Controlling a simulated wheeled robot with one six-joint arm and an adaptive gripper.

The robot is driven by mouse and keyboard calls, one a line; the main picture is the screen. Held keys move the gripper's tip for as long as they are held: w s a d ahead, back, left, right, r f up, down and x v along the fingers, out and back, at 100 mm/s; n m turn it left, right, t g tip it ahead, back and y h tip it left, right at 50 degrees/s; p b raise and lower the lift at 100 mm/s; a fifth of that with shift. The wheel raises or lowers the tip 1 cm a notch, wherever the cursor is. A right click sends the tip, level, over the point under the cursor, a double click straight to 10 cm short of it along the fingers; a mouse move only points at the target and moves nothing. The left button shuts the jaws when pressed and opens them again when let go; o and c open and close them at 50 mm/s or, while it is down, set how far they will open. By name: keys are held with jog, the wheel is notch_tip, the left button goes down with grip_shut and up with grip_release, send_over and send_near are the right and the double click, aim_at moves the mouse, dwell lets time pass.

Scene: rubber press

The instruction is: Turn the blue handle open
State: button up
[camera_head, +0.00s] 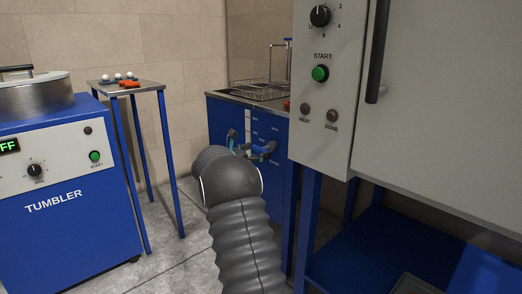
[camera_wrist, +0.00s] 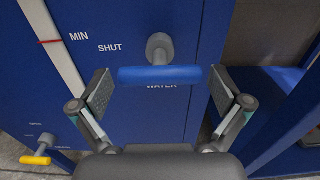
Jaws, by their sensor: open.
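The blue handle (camera_wrist: 160,75) is a horizontal bar on a grey round stem, on a blue cabinet front beside the words SHUT and WATER. In the wrist view my gripper (camera_wrist: 160,90) is open, one finger pad on each side of the handle's ends. Both pads look apart from the bar, with a gap on each side. In the head view my gripper (camera_head: 250,146) is at the blue sink cabinet (camera_head: 223,118), small and partly behind my arm. The handle is hard to make out there among the fingers.
A yellow handle (camera_wrist: 36,160) is lower left on the same panel. A white strip (camera_wrist: 55,45) with a red mark runs beside the MIN label. The grey press cabinet (camera_head: 440,120) stands close on the right. The tumbler (camera_head: 65,190) and a small table (camera_head: 128,88) are left.

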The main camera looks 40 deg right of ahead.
jog(key=shift+d, duration=0.75)
jog(key=shift+w, duration=0.1)
jog(key=c, duration=0.9)
